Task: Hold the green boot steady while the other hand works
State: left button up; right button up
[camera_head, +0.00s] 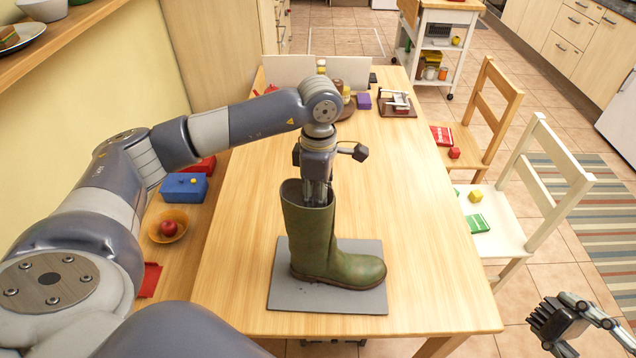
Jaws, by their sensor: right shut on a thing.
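The green boot (310,242) stands upright on a grey mat (350,302) near the front of the wooden table, its toe pointing right. My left gripper (318,200) comes down from above at the top of the boot's shaft. Its fingertips are in the boot's opening and partly hidden by the rim, so I cannot tell how far apart they are. My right gripper (562,322) is at the lower right, beyond the table's right edge and apart from the boot. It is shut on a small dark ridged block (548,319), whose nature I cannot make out.
A blue box (184,189) and a bowl with an apple (168,229) are on the left. Two chairs stand along the right. The table right of the mat is clear.

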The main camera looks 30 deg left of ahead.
pick_arm(q)
jog(key=shift+f, duration=0.25)
grip_shut()
dwell(1.2)
